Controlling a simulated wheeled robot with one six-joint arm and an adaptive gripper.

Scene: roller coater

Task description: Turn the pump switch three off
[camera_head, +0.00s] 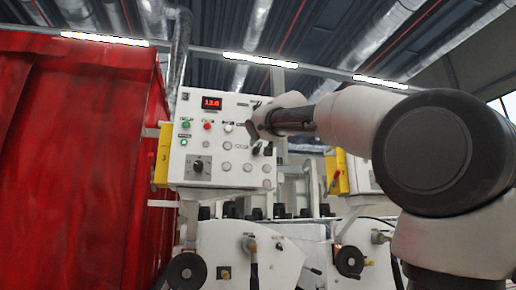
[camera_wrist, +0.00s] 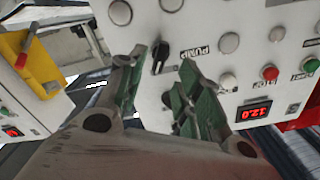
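The white control panel (camera_head: 216,145) carries the number 3 at its top left in the head view, with a lit red display (camera_head: 212,103). In the wrist view the panel appears turned over. A black rotary switch (camera_wrist: 160,56) sits on it beside the PUMP label (camera_wrist: 195,51), just beyond my fingertips. In the head view my gripper (camera_head: 262,135) is at the panel's upper right, hiding that area.
A large black knob (camera_head: 198,167) and several round buttons are on the panel. A tall red housing (camera_head: 75,160) stands to the left. Valves and a handwheel (camera_head: 186,271) are below.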

